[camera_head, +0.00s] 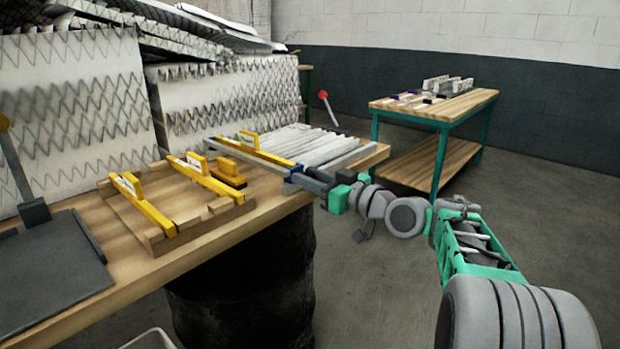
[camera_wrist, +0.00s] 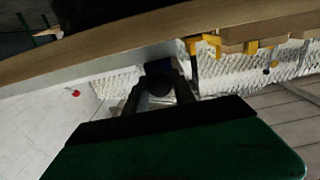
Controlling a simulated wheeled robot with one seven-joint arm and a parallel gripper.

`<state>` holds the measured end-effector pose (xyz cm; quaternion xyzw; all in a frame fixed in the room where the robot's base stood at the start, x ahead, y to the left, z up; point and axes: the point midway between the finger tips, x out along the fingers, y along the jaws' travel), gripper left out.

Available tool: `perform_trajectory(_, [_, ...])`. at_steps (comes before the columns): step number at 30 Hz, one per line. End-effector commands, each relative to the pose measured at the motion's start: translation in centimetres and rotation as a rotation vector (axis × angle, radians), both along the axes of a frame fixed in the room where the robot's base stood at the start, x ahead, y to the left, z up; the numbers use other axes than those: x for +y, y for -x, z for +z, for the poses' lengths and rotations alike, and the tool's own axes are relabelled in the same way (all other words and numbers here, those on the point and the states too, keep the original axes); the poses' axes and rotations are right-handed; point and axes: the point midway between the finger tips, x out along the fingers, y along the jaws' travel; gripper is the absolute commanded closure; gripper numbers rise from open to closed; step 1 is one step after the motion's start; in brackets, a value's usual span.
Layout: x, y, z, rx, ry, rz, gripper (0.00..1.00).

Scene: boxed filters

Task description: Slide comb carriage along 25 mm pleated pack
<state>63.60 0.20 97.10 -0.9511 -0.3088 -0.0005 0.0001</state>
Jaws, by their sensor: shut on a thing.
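The white pleated pack (camera_head: 325,149) lies on the wooden bench at its right end, with its pleats showing. A comb carriage (camera_head: 262,154), a long bar with a yellow handle and a blue end, lies across the left part of the pack. My gripper (camera_head: 303,181) is at the bar's near end, by the bench's front edge. In the wrist view my gripper's dark fingers (camera_wrist: 160,92) are shut on a dark blue block (camera_wrist: 157,69), which looks like the carriage's end. The comb's underside and its contact with the pleats are hidden.
Two more yellow-handled bars (camera_head: 145,205) (camera_head: 208,178) lie on a wooden rack to the left, with a loose yellow block (camera_head: 228,172) nearby. A red-knobbed lever (camera_head: 324,96) stands behind the pack. Tall pleated stacks (camera_head: 75,110) line the back. A second table (camera_head: 455,107) stands apart.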

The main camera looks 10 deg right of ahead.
Motion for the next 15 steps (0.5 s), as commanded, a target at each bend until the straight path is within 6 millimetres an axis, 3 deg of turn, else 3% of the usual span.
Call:
perform_trajectory(4, [0.02, 0.01, -0.01, 0.000, 0.000, 0.001, 1.00])
perform_trajectory(15, [0.03, 0.01, -0.02, 0.000, 0.000, 0.001, 1.00])
